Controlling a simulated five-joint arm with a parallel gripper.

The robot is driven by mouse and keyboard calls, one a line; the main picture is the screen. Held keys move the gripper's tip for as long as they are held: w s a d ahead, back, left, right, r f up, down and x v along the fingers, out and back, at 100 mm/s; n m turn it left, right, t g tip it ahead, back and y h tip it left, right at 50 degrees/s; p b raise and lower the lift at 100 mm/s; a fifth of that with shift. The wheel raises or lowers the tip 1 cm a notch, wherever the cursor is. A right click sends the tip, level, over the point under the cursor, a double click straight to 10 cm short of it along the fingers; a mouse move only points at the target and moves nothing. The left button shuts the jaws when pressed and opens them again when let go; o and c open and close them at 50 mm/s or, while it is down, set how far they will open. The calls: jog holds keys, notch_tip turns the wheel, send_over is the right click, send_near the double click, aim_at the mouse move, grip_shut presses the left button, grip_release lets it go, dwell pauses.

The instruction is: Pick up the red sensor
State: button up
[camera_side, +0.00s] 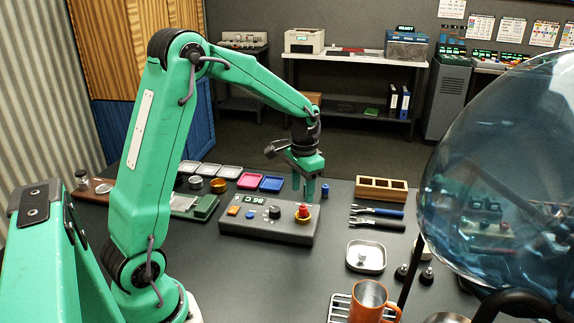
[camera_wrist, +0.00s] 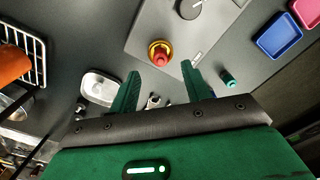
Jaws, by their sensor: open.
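The red sensor (camera_side: 303,212), a small red knob-like piece, sits upright in a yellow ring at the right end of a grey control box (camera_side: 262,231). In the wrist view the red sensor (camera_wrist: 160,56) shows inside its yellow ring, just ahead of the space between my fingertips. My gripper (camera_side: 302,188) is open and empty, pointing down just above the red sensor. In the wrist view my gripper (camera_wrist: 160,71) has its two green fingers spread apart. I cannot tell the exact gap from the fingertips to the sensor.
A small blue cylinder (camera_side: 325,190) stands close behind my gripper. Two blue- and black-handled tools (camera_side: 377,211), a wooden block (camera_side: 381,189) and a metal tray (camera_side: 366,256) lie to the right. An orange mug (camera_side: 369,301) and a large glass globe (camera_side: 505,165) are nearer the camera.

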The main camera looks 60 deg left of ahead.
aim_at(303, 207)
jog(key=shift+f, duration=3.15)
jog(key=shift+w, duration=0.1)
grip_shut()
jog(key=shift+r, duration=0.2)
jog(key=shift+r, duration=0.6)
jog(key=r, duration=0.1)
jog(key=d+r, duration=0.1)
jog(key=r, duration=0.1)
jog(key=shift+r, duration=0.1)
jog(key=s+d+r, duration=0.3)
jog(key=d+r, duration=0.3)
jog(key=d, duration=0.4)
jog(key=shift+d+r, duration=0.15)
